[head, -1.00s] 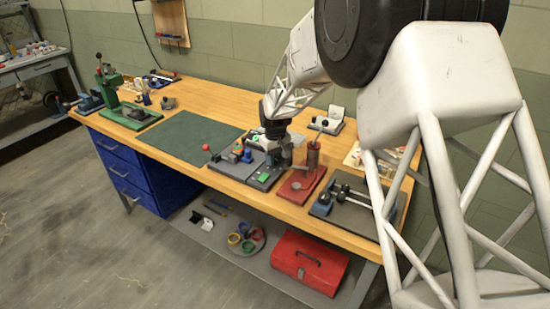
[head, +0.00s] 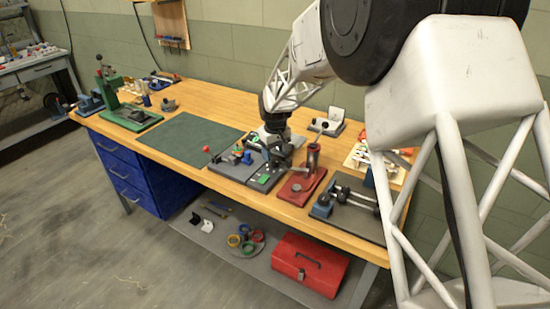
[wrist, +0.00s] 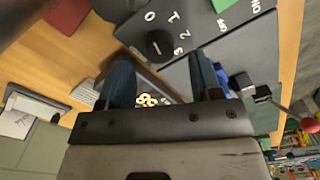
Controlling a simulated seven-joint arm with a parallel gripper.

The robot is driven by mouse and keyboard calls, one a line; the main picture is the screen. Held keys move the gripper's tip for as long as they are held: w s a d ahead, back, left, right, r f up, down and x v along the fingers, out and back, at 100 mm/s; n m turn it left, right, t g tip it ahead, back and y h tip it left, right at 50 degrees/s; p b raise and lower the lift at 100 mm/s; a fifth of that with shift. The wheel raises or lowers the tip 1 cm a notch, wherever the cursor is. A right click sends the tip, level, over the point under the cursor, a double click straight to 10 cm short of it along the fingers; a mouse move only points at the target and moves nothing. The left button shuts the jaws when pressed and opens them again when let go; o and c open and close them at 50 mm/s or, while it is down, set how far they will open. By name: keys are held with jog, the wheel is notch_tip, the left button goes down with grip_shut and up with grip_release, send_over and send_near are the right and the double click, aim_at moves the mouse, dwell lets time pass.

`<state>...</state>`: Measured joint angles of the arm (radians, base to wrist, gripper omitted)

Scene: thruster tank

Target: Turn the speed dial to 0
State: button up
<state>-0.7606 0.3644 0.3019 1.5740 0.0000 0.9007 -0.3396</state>
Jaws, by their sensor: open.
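The speed dial (wrist: 160,43) is a round black knob on a dark grey panel (wrist: 208,22), with white marks 0, 1, 2 and 3 around it. I cannot tell which mark it points to. My gripper (wrist: 160,72) is open, its two dark blue fingers apart, with the dial just beyond the gap between their tips in the wrist view. No contact with the dial shows. In the head view my gripper (head: 276,143) hangs low over the grey units on the bench and hides the dial.
In the head view a red press (head: 303,185) stands close on the right. The green mat (head: 188,138) to the left is bare.

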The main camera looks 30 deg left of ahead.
aim_at(276, 161)
jog(key=shift+r, duration=2.4)
jog(key=shift+d+r, duration=0.15)
jog(key=shift+d, duration=0.1)
jog(key=s+d+r+m, duration=0.2)
jog(key=d+r, duration=0.3)
jog(key=d, duration=0.7)
jog(key=s+d+r+m+t, duration=0.1)
jog(key=s+d+r+m, duration=0.3)
jog(key=d, duration=0.8)
jog(key=s+d+r, duration=0.1)
jog(key=d+r, duration=0.6)
jog(key=d, duration=0.5)
jog(key=s+d+r+m, duration=0.2)
jog(key=s+d+m, duration=0.1)
jog(key=s+d, duration=1.05)
jog(key=s+d+f+m+t, duration=0.1)
jog(key=s+d+f+m, duration=0.2)
jog(key=s+d, duration=0.8)
jog(key=s+f, duration=0.1)
jog(key=s, duration=0.2)
jog(key=shift+s+d+m+t, duration=0.15)
jog(key=shift+d+m+t, duration=0.15)
jog(key=shift+m, duration=0.1)
